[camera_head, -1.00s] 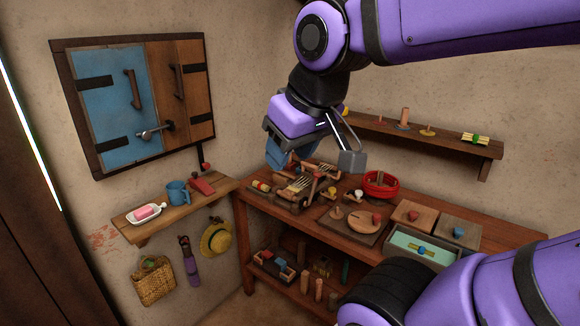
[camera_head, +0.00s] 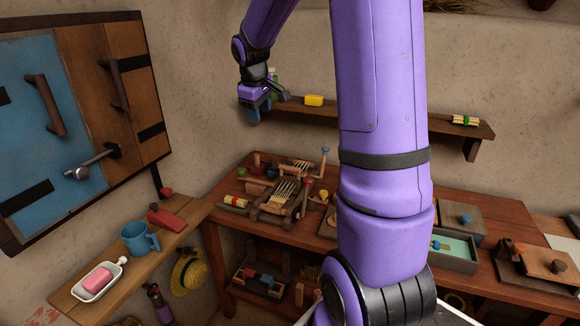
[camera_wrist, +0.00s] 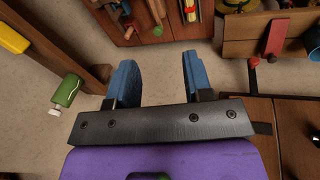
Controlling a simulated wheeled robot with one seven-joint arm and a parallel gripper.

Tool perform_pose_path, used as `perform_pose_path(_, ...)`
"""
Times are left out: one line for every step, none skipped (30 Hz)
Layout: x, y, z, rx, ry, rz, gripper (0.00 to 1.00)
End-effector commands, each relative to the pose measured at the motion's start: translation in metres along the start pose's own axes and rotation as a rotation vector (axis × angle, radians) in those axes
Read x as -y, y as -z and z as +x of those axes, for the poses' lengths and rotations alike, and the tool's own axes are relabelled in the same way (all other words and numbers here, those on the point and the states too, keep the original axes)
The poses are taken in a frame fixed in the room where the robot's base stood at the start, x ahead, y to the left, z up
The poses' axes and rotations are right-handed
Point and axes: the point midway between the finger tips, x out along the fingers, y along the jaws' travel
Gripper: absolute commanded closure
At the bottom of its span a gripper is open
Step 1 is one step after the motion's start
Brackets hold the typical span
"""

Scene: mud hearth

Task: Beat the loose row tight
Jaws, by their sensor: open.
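A small wooden loom (camera_head: 283,192) with pale warp threads stands at the left end of the workbench. Its frame has several pegs and knobs around it, and the loose row and the beater are too small to tell apart. My gripper (camera_head: 256,108) is high above the bench's back left, near the wall shelf's left end, well away from the loom. In the wrist view my gripper (camera_wrist: 157,78) has its two blue fingers wide apart with nothing between them. The bench's left end (camera_wrist: 127,34) shows at the top of that view, partly cut off.
The wall shelf (camera_head: 385,120) holds a yellow block (camera_head: 314,100) and a green bottle (camera_wrist: 67,90), close beside my gripper. A left shelf carries a blue mug (camera_head: 139,239) and a soap dish (camera_head: 95,279). My arm hides the bench's middle.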

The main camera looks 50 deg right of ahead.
Motion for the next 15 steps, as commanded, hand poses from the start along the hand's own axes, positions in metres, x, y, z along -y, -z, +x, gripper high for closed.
perform_pose_path(-0.015,0.002,0.023,0.017,0.009,-0.010,0.54)
perform_pose_path(-0.023,0.004,0.035,0.023,0.011,-0.020,0.54)
perform_pose_path(-0.034,0.005,0.051,0.032,0.017,-0.032,0.54)
perform_pose_path(-0.042,0.005,0.063,0.038,0.021,-0.040,0.54)
perform_pose_path(-0.050,0.005,0.075,0.044,0.025,-0.049,0.54)
perform_pose_path(-0.060,0.005,0.092,0.051,0.031,-0.060,0.54)
perform_pose_path(-0.067,0.004,0.105,0.055,0.035,-0.068,0.54)
perform_pose_path(-0.074,0.003,0.117,0.059,0.039,-0.075,0.54)
perform_pose_path(-0.082,0.001,0.133,0.065,0.046,-0.086,0.54)
perform_pose_path(-0.088,0.000,0.144,0.068,0.050,-0.093,0.54)
perform_pose_path(-0.093,-0.002,0.155,0.071,0.055,-0.098,0.54)
perform_pose_path(-0.100,-0.005,0.168,0.074,0.060,-0.107,0.54)
perform_pose_path(-0.104,-0.007,0.177,0.076,0.064,-0.111,0.54)
perform_pose_path(-0.108,-0.008,0.185,0.077,0.066,-0.116,0.54)
perform_pose_path(-0.112,-0.010,0.195,0.079,0.070,-0.122,0.54)
